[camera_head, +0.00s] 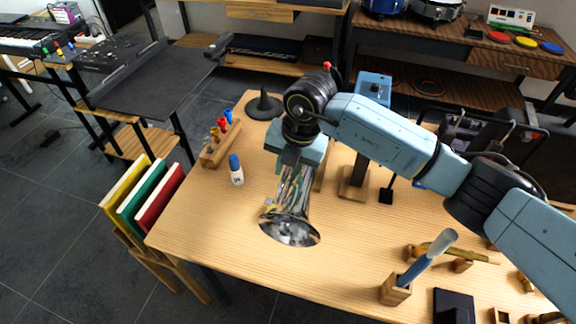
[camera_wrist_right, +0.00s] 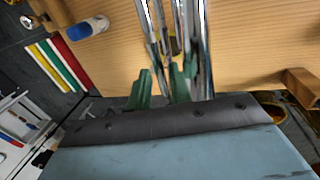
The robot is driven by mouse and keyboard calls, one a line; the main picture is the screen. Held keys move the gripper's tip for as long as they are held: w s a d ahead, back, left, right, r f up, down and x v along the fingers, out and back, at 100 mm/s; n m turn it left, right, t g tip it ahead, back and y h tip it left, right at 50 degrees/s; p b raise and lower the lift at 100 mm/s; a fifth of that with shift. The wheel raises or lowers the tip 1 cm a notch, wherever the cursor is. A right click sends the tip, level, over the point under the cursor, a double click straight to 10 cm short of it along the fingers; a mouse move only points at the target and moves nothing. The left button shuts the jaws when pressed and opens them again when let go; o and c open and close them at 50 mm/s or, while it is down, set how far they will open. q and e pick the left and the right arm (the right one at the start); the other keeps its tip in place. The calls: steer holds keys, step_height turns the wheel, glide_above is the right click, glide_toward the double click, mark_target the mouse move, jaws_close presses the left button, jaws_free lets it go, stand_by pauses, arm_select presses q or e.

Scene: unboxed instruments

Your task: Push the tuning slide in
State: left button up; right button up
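A silver trumpet-like instrument stands bell down on the wooden table in the head view, with its wide bell (camera_head: 290,228) at the bottom and its tubes rising into my right gripper (camera_head: 290,163). In the right wrist view its shiny tubes (camera_wrist_right: 198,40) run down to the green fingers of my right gripper (camera_wrist_right: 160,88). The fingers are apart, with one silver tube reaching between them. I cannot tell whether they press on it. The tuning slide cannot be told apart from the other tubing, and my arm hides the upper part. My left gripper is not in view.
A white bottle with a blue cap (camera_head: 237,171) and a wooden mouthpiece rack (camera_head: 219,143) stand left of the instrument. A black cone stand (camera_head: 264,104) is behind.

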jaws_close()
steer(key=shift+w+d+r, duration=0.1)
steer(key=shift+w+d, duration=0.1)
steer(key=shift+w, duration=0.35)
steer(key=shift+w+d, duration=0.1)
steer(key=shift+w, duration=0.2)
jaws_free()
